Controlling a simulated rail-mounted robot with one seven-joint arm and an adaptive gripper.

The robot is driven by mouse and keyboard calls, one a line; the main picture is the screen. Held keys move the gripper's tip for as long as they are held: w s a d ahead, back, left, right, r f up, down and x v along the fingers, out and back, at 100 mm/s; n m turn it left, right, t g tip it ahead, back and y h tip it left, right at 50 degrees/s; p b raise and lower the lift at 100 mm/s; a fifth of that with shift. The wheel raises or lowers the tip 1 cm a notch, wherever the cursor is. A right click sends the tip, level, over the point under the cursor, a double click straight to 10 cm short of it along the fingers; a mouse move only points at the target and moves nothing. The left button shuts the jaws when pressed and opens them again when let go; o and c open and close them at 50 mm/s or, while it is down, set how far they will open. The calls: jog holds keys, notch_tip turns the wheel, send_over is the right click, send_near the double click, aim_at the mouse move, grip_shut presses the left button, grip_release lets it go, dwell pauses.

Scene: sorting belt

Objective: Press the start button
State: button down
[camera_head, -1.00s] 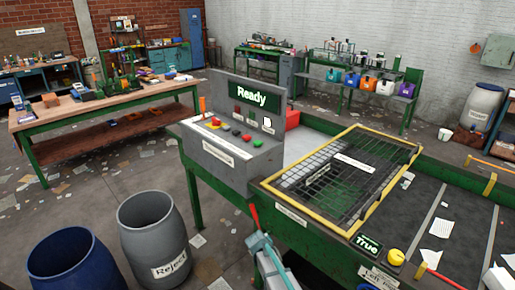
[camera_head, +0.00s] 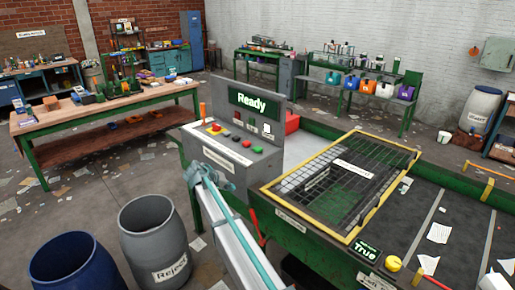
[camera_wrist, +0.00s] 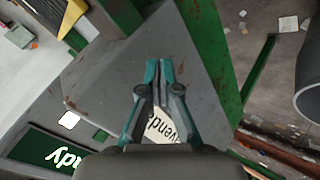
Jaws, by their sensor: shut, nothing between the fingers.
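The grey control console (camera_head: 222,160) stands at the left end of the green-framed conveyor. Its screen (camera_head: 254,103) reads "Ready". Its sloped top carries a row of small buttons, including a red-on-yellow one (camera_head: 213,128), red ones and a green button (camera_head: 257,149) at the right end; I cannot read which is the start button. My gripper (camera_head: 190,175) is in front of the console, near its lower left front. In the wrist view my gripper (camera_wrist: 165,68) is shut and empty, over the grey console face (camera_wrist: 190,45), partly covering a white label (camera_wrist: 160,130). The buttons are hidden there.
A grey "Reject" barrel (camera_head: 155,235) and a blue barrel (camera_head: 70,265) stand at front left. A yellow-edged mesh guard (camera_head: 335,190) covers the belt right of the console. A wooden workbench (camera_head: 110,105) stands behind left.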

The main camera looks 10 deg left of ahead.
jog(key=w+a+r, duration=0.3)
jog(key=r, duration=0.4)
notch_tip(320, 180, up, 16)
jog(key=m, duration=0.1)
send_over(257, 148)
jog(key=shift+s+t+y, duration=0.15)
jog(key=shift+t+y, duration=0.15)
jog(key=shift+y, duration=0.1)
jog(key=shift+f, duration=0.15)
jog(key=shift+f+b, duration=1.7)
jog(key=shift+f, duration=2.6)
jog(key=shift+f, duration=0.1)
jog(key=shift+f, duration=0.3)
